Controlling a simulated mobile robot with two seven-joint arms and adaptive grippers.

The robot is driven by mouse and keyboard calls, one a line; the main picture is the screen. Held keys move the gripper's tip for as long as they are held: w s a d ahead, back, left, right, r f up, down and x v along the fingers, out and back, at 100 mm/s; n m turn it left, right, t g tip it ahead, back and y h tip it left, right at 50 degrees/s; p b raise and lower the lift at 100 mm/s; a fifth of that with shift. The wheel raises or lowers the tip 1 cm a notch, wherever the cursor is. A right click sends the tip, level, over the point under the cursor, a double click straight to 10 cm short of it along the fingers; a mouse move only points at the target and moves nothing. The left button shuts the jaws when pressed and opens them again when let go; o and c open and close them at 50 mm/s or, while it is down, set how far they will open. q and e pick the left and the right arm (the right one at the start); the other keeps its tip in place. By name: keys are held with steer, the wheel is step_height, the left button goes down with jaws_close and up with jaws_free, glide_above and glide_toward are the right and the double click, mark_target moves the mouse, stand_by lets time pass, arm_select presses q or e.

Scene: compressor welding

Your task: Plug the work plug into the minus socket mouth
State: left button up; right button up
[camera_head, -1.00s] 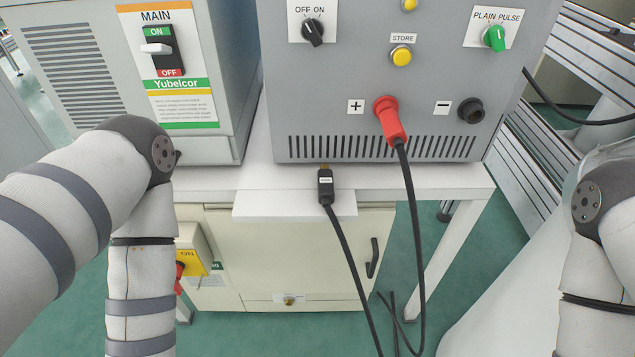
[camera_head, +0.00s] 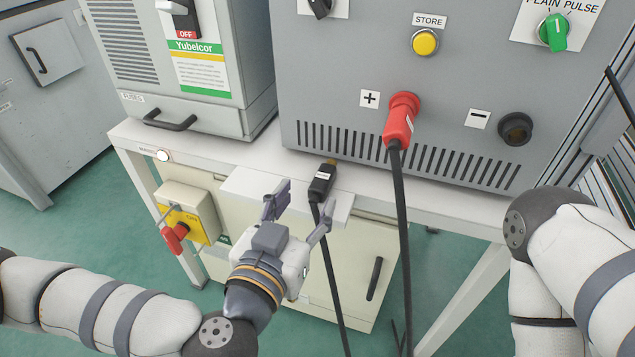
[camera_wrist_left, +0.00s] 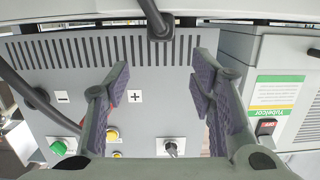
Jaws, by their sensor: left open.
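The work plug (camera_head: 321,182), black with a white label and a metal tip, lies on the small white shelf (camera_head: 258,186), its cable hanging over the front edge. It also shows in the left wrist view at top centre (camera_wrist_left: 160,28). The minus socket mouth (camera_head: 515,129) is a round, dark, empty opening on the grey panel; the left wrist view shows it at the left (camera_wrist_left: 38,97). My left gripper (camera_head: 299,214) is open and empty, its fingers just in front of the plug and apart from it. My right gripper is out of view; only its arm shows at right.
A red plug (camera_head: 401,122) sits in the plus socket, its cable hanging down in front of the bench. A yellow switch box with a red handle (camera_head: 176,237) is left of my gripper. The grey power cabinet (camera_head: 206,117) stands at the back left.

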mark_target(322, 177)
arm_select(q)
steer(key=x, duration=0.3)
steer(key=b+x, duration=0.1)
steer(key=x, duration=0.3)
steer(key=f+x, duration=0.1)
steer(key=x, duration=0.2)
steer(key=shift+w+f, duration=0.1)
steer(key=shift+f, duration=0.05)
jaws_close()
